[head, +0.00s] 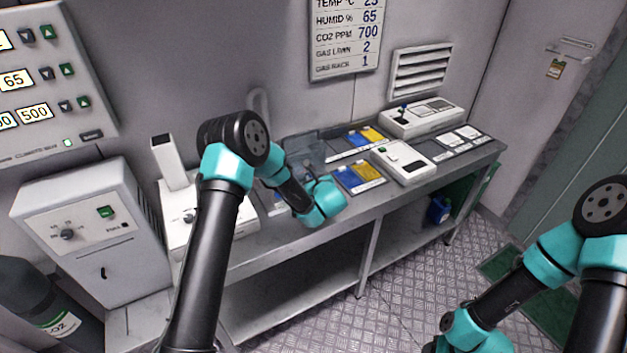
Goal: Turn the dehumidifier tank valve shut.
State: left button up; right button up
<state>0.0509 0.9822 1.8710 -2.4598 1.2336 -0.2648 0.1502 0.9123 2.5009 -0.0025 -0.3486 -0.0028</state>
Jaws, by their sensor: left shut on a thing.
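A white floor cabinet (130,247), which looks like the dehumidifier, stands at the left in the head view, with a knob (68,235) and a green switch (106,212) on its front. A small black lever-like mark (103,272) lower on the front may be its valve; I cannot tell its setting. The end of my left arm, at the left gripper (320,203), is over the front edge of the bench, well right of the cabinet. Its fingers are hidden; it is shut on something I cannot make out. My right gripper is outside the picture.
The steel bench (340,227) runs along the wall with white instruments (403,161) and blue and yellow trays (352,180). A dark gas cylinder (35,305) stands at lower left. A blue jug (438,211) sits below the bench.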

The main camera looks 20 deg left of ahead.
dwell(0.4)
pick_arm(q)
jog(key=o, duration=0.9)
jog(key=shift+o, duration=0.2)
jog(key=v, duration=1.7)
jog(key=shift+s, duration=0.25)
jog(key=shift+d, duration=0.1)
